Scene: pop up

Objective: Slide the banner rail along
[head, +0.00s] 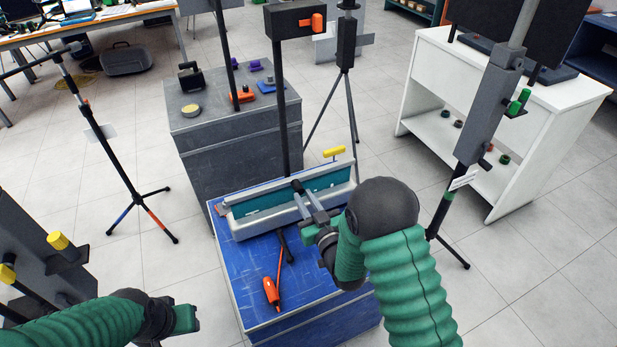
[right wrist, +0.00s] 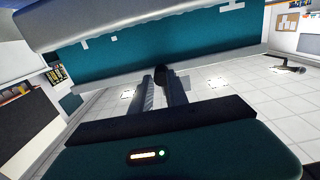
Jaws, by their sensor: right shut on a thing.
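The banner rail (head: 245,222) is a long grey housing with a teal strip inside, lying on the blue top of a case (head: 240,270). A yellow handle (head: 334,152) shows behind its right part. My right gripper (head: 302,194) reaches to the near side of the rail's middle. Its fingers are shut on a small dark knob (head: 297,186) at the rail. In the right wrist view the fingers (right wrist: 163,85) close around the dark knob in front of the rail's grey lip (right wrist: 240,59). My left gripper (head: 185,318) is low at the left, away from the rail; its fingers are not clear.
An orange-handled tool (head: 271,292) with a cord lies on the blue top. A grey cabinet (head: 225,140) with small items stands behind. A white shelf (head: 490,110) and a dark stand (head: 485,115) are at the right, a tripod (head: 130,190) at the left. Floor is clear between.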

